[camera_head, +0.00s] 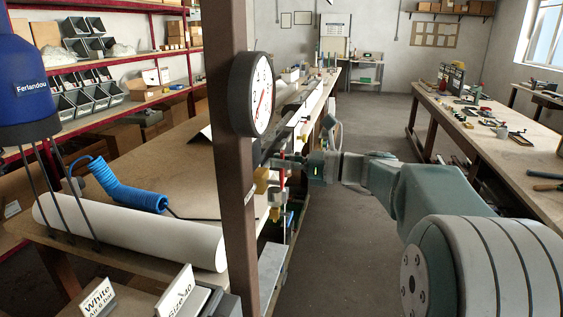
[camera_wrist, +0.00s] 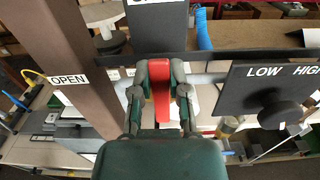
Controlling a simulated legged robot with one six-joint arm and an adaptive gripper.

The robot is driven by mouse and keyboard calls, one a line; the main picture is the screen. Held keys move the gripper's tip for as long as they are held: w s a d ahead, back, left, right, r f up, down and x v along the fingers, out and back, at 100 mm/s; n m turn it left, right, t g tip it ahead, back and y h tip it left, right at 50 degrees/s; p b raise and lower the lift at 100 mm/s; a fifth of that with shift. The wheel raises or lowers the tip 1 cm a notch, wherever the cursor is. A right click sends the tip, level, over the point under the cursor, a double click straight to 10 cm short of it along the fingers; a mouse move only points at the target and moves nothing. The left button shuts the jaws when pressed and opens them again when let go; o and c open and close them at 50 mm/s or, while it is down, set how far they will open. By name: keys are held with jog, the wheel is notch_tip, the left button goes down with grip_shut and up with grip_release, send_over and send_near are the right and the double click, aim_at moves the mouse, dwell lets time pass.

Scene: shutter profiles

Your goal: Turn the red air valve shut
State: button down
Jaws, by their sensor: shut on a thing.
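The red air valve handle (camera_wrist: 161,98) shows in the wrist view as a red lever between my fingers. My gripper (camera_wrist: 160,72) is shut on it, with one dark finger on each side. In the head view my gripper (camera_head: 292,162) is just right of the brown post, and a thin red strip of the valve (camera_head: 282,172) shows beside it. The valve body and pipe are partly hidden by my fingers.
A round gauge (camera_head: 252,94) is mounted on the brown post (camera_head: 236,185). A dark "LOW HIGH" panel (camera_wrist: 247,88) with a black knob (camera_wrist: 281,111) stands close to the right of my gripper. The blue coiled hose (camera_head: 130,187) and white roll (camera_head: 140,232) lie on the left bench.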

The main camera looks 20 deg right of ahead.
jog(key=shift+f, duration=0.1)
jog(key=c, duration=0.6)
grip_release()
jog(key=v, duration=1.2)
jog(key=shift+w, duration=0.1)
